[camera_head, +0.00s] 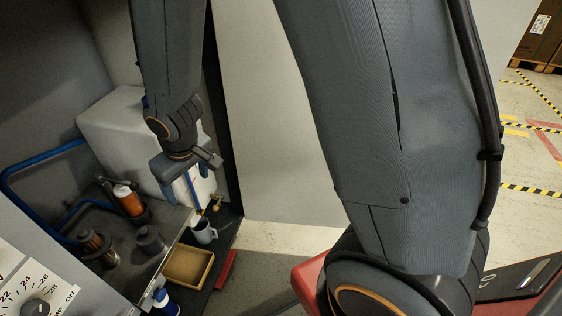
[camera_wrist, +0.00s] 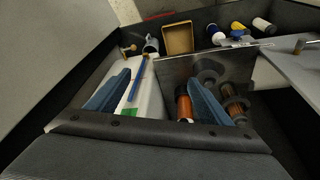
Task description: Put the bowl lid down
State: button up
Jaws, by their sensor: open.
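My gripper (camera_head: 192,178) hangs beside the white tank at the back of the bench in the head view. In the wrist view its two blue fingers (camera_wrist: 158,92) are wide apart with nothing held between them. A dark grey round piece (camera_head: 149,240), which looks like the bowl lid, rests on the metal plate (camera_head: 178,226). It also shows in the wrist view (camera_wrist: 208,70), right of the fingers' gap and apart from them. An orange cylinder (camera_head: 130,200) and a copper-coloured filter (camera_head: 92,243) stand near it; the right finger partly hides the orange cylinder in the wrist view.
The white tank (camera_head: 118,125) stands behind. A blue rod (camera_wrist: 137,80) lies across a white surface below my gripper. A grey mug (camera_head: 203,232), a tan tray (camera_head: 188,268) and a blue-and-white bottle (camera_head: 164,302) stand near the front. A blue hose (camera_head: 42,158) curves at left.

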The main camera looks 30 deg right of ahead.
jog(key=s+d+r+m+g, duration=0.1)
jog(key=s+d+r+m, duration=0.1)
jog(key=d, duration=0.5)
jog(key=s+d+r+m+g, duration=0.1)
jog(key=s+d+r+m, duration=0.1)
jog(key=s+d+r, duration=0.2)
jog(key=s+d+r+m+g+h, duration=0.1)
jog(key=s+d+r+m, duration=0.2)
jog(key=s+d, duration=0.5)
jog(key=shift+d+r, duration=0.3)
jog(key=shift+d, duration=0.9)
